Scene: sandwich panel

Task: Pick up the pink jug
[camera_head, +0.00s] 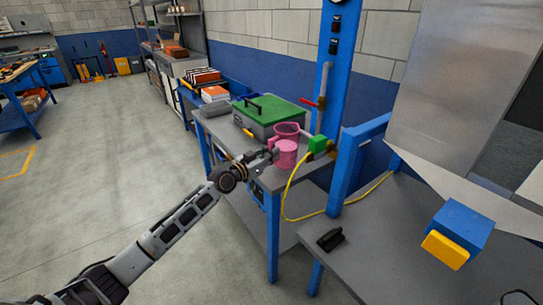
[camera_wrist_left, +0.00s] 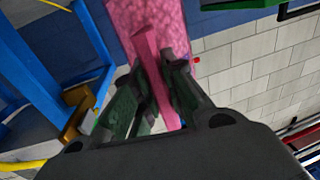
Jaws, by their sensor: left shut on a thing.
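The pink jug (camera_head: 286,158) shows in the head view at the front right part of the small grey table, close to the blue post. Its lower body is a paler pink than its rim. My left gripper (camera_head: 270,155) reaches it from the left. In the left wrist view, the jug's pink handle (camera_wrist_left: 146,48) runs between the two fingers of my left gripper (camera_wrist_left: 163,62), which is shut on it; the speckled pink body (camera_wrist_left: 160,15) lies just beyond. I cannot tell whether the jug's base touches the table. My right gripper is not in view.
A green-lidded grey box (camera_head: 270,110) stands behind the jug on the grey table (camera_head: 225,130). The blue post (camera_head: 338,80) rises nearby. Open floor (camera_head: 110,170) lies to the left.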

